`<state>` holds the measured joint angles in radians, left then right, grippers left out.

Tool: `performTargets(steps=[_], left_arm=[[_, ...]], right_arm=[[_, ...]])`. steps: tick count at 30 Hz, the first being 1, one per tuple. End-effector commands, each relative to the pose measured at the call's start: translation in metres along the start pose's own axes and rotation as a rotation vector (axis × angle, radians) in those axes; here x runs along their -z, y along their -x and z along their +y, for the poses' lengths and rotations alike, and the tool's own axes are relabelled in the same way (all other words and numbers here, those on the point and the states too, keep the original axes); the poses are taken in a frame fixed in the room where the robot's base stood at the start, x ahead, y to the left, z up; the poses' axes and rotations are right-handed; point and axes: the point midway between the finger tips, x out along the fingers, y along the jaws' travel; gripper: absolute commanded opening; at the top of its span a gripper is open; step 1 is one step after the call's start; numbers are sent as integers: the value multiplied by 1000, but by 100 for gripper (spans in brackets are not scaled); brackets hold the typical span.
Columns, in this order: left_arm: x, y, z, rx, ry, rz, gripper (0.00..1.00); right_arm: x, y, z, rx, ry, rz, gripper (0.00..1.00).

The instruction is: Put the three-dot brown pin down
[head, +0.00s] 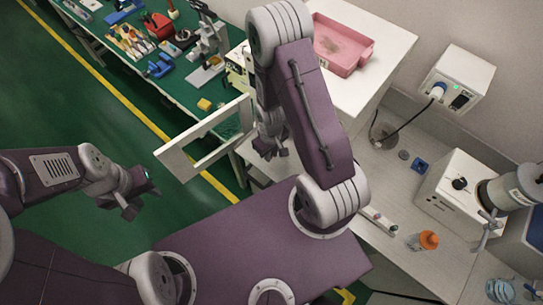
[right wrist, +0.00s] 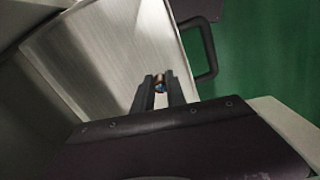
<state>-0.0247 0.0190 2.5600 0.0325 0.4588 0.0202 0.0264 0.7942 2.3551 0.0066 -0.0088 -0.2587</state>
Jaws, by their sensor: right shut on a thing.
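My right gripper (right wrist: 161,92) is shut on a small pin (right wrist: 160,86), which shows brown with a bluish spot between the fingertips in the right wrist view. Its dots cannot be made out. In the head view my right gripper (head: 270,148) hangs beside a pale frame, and the pin cannot be made out there. The wrist view shows a brushed metal surface (right wrist: 100,62) beyond the fingers; the gap to it is unclear. My left gripper (head: 136,196) is over the green floor, away from the tables, and its jaw opening is unclear.
The pale frame (head: 183,152) juts out near the right gripper. A green bench (head: 127,64) carries several tools. A pink tray (head: 345,55) stands on a white table (head: 391,47). Floor at left is clear.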

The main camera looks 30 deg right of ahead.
Motion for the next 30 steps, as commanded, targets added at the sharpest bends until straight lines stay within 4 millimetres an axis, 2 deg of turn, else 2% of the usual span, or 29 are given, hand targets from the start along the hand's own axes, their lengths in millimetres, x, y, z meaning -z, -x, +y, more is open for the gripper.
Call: performTargets(steps=[4,7,18,19,21,30], left_arm=[[0,4,0,0,0,0,36],[1,11,0,0,0,0,36],[1,5,0,0,0,0,36],[1,6,0,0,0,0,36],[1,7,0,0,0,0,36],[1,8,0,0,0,0,36]], right_arm=[[-2,-24,-1,1,0,-7,0],[-1,-29,3,1,-2,-3,0],[0,-37,4,0,-1,-2,0],[0,-37,4,0,-1,-2,20],[0,-36,4,0,-1,-2,39],[0,-34,4,0,-1,-2,39]])
